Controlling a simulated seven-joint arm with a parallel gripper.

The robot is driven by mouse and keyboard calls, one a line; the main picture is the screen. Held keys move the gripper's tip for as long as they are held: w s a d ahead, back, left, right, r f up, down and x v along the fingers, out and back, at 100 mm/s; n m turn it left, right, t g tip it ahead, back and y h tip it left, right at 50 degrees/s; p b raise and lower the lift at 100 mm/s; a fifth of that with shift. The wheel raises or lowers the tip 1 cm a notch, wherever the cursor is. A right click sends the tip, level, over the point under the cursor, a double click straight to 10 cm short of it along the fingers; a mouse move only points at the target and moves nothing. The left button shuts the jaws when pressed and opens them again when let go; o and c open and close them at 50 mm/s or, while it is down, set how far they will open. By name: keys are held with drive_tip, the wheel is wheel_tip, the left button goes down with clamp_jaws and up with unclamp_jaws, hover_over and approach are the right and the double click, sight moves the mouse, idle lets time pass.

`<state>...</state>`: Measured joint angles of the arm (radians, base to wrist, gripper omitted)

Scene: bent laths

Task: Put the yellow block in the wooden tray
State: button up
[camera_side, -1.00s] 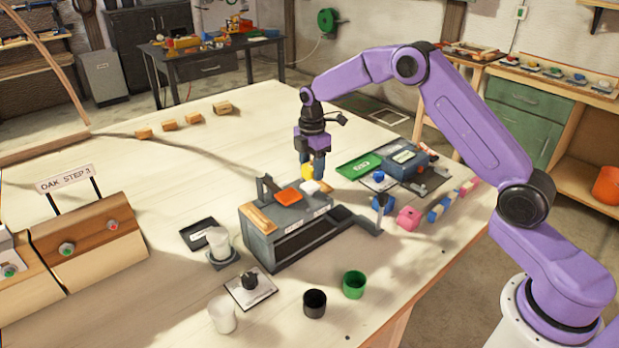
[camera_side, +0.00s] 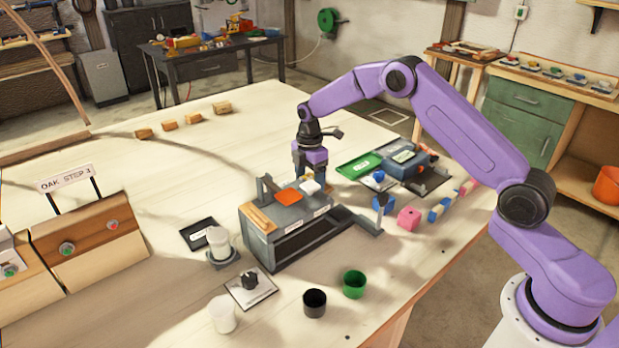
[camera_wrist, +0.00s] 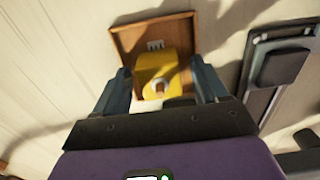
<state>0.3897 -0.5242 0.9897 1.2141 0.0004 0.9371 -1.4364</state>
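The yellow block (camera_wrist: 160,68) sits between the two fingers of my gripper (camera_wrist: 161,72) in the wrist view. I cannot tell whether the block touches the tray floor. In the side view my gripper (camera_side: 310,172) points down behind the grey box, which hides the tray, the block and my fingertips.
The grey box (camera_side: 285,240) with an orange piece and a white piece on top stands just in front of my gripper. A green tray (camera_side: 360,165) and a blue-grey device (camera_side: 402,162) are to the right. Cups stand in front. The table's left-back area is largely clear.

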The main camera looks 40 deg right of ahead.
sight(309, 178)
drive_tip(key=shift+r, duration=0.15)
drive_tip(key=shift+r, duration=6.15)
drive_tip(key=shift+m, duration=0.6)
drive_tip(key=s+a+r, duration=0.1)
drive_tip(key=s+a, duration=0.1)
drive_tip(key=s, duration=0.1)
drive_tip(key=s+a+r, duration=0.1)
drive_tip(key=s+a, duration=0.2)
drive_tip(key=s+a+r, duration=0.1)
drive_tip(key=s+a, duration=0.1)
drive_tip(key=s, duration=0.1)
drive_tip(key=shift+s+a+r, duration=0.2)
drive_tip(key=shift+s+a, duration=0.05)
drive_tip(key=s+a+r+m, duration=0.2)
drive_tip(key=s+m, duration=0.1)
drive_tip(key=s, duration=2)
drive_tip(key=s+d+f, duration=0.1)
drive_tip(key=s+d, duration=0.1)
drive_tip(key=s, duration=0.4)
drive_tip(key=s+d+f+m, duration=0.1)
drive_tip(key=s+d+f, duration=0.1)
drive_tip(key=s, duration=0.4)
drive_tip(key=shift+d, duration=0.85)
